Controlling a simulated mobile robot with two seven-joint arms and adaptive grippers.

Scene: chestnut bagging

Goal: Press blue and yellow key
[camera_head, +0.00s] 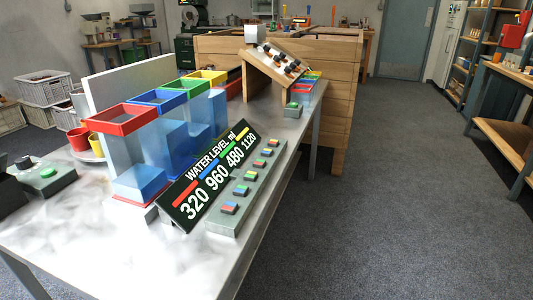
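A grey key panel (225,222) lies along the right edge of the metal table, with a row of several two-coloured keys. The nearest key (229,208) shows red and blue, and the one beyond it (241,190) shows green and blue. The farther keys (259,164) are small, with red, green and yellow patches. I cannot tell for certain which one is blue and yellow, or whether any is pressed. Neither of my grippers is in view.
A black "WATER LEVEL ml" sign (212,178) stands left of the keys. Behind it stand clear tanks with red (121,119), blue, green and yellow rims. A grey box with a green button (47,174) is at left. The floor (390,210) to the right is clear.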

